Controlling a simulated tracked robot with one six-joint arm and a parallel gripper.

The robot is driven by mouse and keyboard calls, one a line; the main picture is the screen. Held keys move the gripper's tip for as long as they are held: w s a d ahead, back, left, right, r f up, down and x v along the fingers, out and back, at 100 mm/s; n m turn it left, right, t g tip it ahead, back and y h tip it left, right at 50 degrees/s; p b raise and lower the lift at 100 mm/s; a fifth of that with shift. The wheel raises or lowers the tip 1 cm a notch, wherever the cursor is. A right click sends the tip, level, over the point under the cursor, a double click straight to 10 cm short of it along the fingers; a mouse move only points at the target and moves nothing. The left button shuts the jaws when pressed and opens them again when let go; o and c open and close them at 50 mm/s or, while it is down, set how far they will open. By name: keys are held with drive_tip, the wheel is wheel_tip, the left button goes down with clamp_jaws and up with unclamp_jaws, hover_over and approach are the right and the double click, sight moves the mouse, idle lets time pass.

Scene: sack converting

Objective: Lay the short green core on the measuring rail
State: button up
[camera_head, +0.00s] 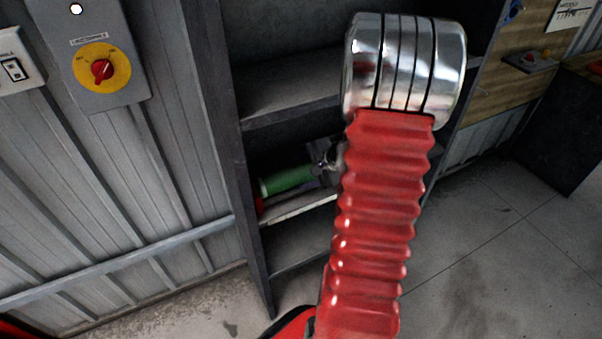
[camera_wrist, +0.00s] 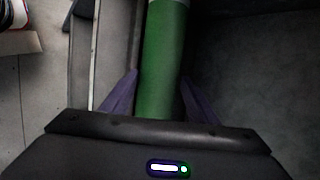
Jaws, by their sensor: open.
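A green core (camera_head: 288,180) lies on a middle shelf of the dark rack in the head view, with a pale left end. It also shows in the wrist view (camera_wrist: 164,45), running away from me, with a pale band at its far end. My gripper (camera_wrist: 160,85) is open, with one purple-grey finger on each side of the core's near part. Whether the fingers touch it I cannot tell. In the head view my gripper (camera_head: 326,163) is partly hidden behind my red arm at the core's right end. I cannot make out the measuring rail.
The dark shelf rack (camera_head: 227,150) has a shelf (camera_head: 290,101) above the core and another below. A red thing (camera_head: 259,205) sits by the core's left end. A grey wall panel with a red rotary switch (camera_head: 102,69) is at left. Open floor (camera_head: 470,250) lies at right.

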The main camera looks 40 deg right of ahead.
drive_tip(key=v, duration=1.3)
drive_tip(key=shift+s+r, duration=0.25)
idle(0.8)
drive_tip(key=s+a+n+g, duration=0.4)
drive_tip(key=s+a+n, duration=0.15)
drive_tip(key=a, duration=0.55)
drive_tip(key=a+r+n, duration=0.5)
drive_tip(key=a+n, duration=0.2)
drive_tip(key=a, duration=0.4)
drive_tip(key=a+r+n+t+h, duration=0.1)
drive_tip(key=a+r+n, duration=0.5)
drive_tip(key=a, duration=0.5)
drive_tip(key=shift+s+a+n, duration=0.2)
drive_tip(key=shift+n, duration=0.55)
drive_tip(key=shift+c, duration=0.3)
